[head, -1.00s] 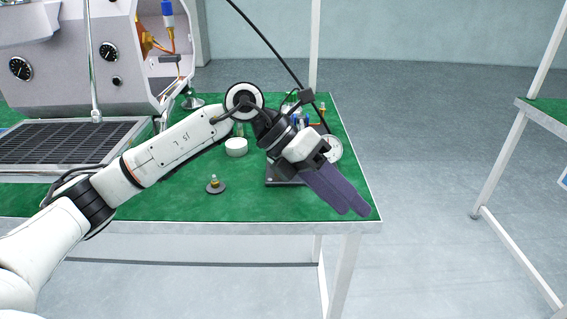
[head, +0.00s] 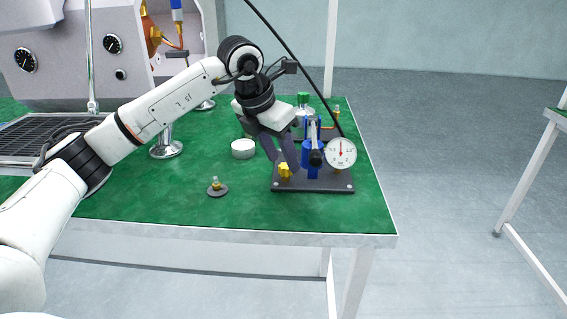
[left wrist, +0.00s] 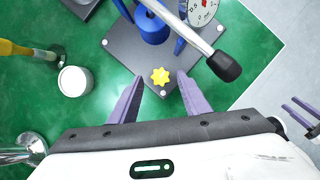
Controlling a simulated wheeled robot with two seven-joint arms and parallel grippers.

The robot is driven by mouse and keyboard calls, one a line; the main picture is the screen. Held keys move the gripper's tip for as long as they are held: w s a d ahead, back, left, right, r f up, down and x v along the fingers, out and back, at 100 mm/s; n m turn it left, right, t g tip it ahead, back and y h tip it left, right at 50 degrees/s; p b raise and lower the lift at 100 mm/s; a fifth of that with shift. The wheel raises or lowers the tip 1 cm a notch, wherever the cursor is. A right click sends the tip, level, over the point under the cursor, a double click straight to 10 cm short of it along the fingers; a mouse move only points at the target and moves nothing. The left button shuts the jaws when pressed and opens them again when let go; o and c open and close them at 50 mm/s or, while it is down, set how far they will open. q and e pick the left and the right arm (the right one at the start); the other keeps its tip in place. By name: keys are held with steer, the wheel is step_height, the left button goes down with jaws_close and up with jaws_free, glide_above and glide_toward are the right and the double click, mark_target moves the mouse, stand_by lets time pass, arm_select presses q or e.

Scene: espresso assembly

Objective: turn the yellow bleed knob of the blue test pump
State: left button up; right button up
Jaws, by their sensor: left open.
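The blue test pump (head: 312,172) stands on a dark base plate (head: 322,186) near the table's right edge, with a white dial gauge (head: 341,152) and a black-ended lever. Its yellow bleed knob (head: 285,170) is at the plate's front left; in the left wrist view the star-shaped knob (left wrist: 161,76) lies ahead of the jaws, centred between them. My left gripper (head: 287,168) points down at the knob with its purple fingers apart. In the left wrist view the left gripper (left wrist: 160,92) is open and empty, its fingertips just short of the knob.
The pump's lever with its black grip (left wrist: 224,66) passes close to the right finger. A white round cup (head: 243,149) and a small dark disc with a brass fitting (head: 217,188) stand left of the pump. The espresso machine (head: 110,50) fills the back left.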

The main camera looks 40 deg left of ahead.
arm_select(q)
steer(key=shift+x, duration=0.9)
steer(key=c, duration=1)
steer(key=shift+d+r, duration=0.1)
steer(key=shift+c, duration=0.2)
